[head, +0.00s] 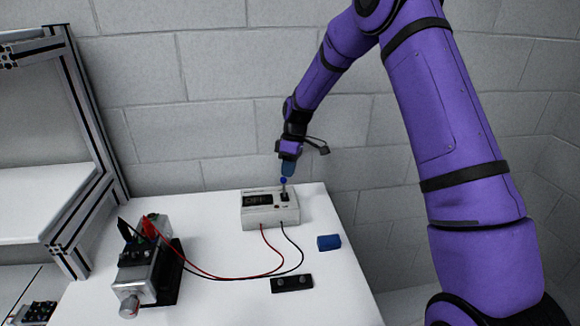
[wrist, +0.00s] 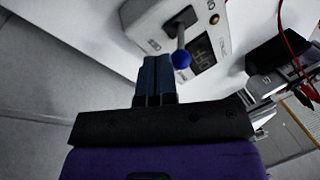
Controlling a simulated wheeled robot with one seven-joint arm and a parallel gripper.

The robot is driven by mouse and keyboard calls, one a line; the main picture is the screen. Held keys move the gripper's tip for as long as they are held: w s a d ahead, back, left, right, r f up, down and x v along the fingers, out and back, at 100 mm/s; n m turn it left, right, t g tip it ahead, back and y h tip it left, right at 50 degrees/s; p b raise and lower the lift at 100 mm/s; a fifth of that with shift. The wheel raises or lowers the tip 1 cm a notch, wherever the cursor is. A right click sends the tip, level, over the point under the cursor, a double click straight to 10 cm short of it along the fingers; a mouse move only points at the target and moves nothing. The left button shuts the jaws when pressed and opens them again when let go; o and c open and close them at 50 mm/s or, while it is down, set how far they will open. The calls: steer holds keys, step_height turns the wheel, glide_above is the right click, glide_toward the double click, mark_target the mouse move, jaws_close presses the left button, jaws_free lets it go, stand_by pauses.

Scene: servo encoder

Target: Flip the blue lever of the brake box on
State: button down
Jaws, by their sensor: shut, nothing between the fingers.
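The brake box (head: 268,214) is a light grey box with a dark display near the back of the white table. Its lever has a blue ball tip (head: 284,181) on a metal stalk and rises from a black slot on the box's right side. The wrist view shows the blue ball (wrist: 181,59) and the box face (wrist: 155,22) close ahead. My gripper (head: 287,170) is shut and empty, with blue fingers pointing down just above the ball. In the wrist view its fingertips (wrist: 156,62) lie just left of the ball; I cannot tell whether they touch.
A motor unit (head: 147,274) stands at the left, joined to the box by red and black wires (head: 262,262). A blue block (head: 328,242) and a black strip (head: 292,283) lie in front. A metal-framed shelf (head: 75,120) stands left; a brick wall is behind.

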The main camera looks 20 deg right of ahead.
stand_by(0.4)
steer(key=shift+s+a+r+t, duration=0.1)
steer(key=shift+s+r+t, duration=0.1)
steer(key=shift+t, duration=0.1)
steer(key=shift+s, duration=0.15)
steer(key=shift+s+r+t, duration=0.2)
steer(key=shift+s+t, duration=0.2)
steer(key=shift+t, duration=0.3)
steer(key=s+t, duration=0.1)
steer(key=t, duration=0.1)
steer(key=s+t+h, duration=0.1)
steer(key=shift+s+a+r+n, duration=0.25)
steer(key=shift+s+a+n, duration=0.05)
steer(key=shift+a, duration=0.05)
steer(key=shift+s+a+t, duration=0.1)
steer(key=shift+s+t, duration=0.2)
steer(key=shift+s, duration=0.35)
steer(key=shift+r, duration=0.15)
steer(key=shift+r, duration=0.65)
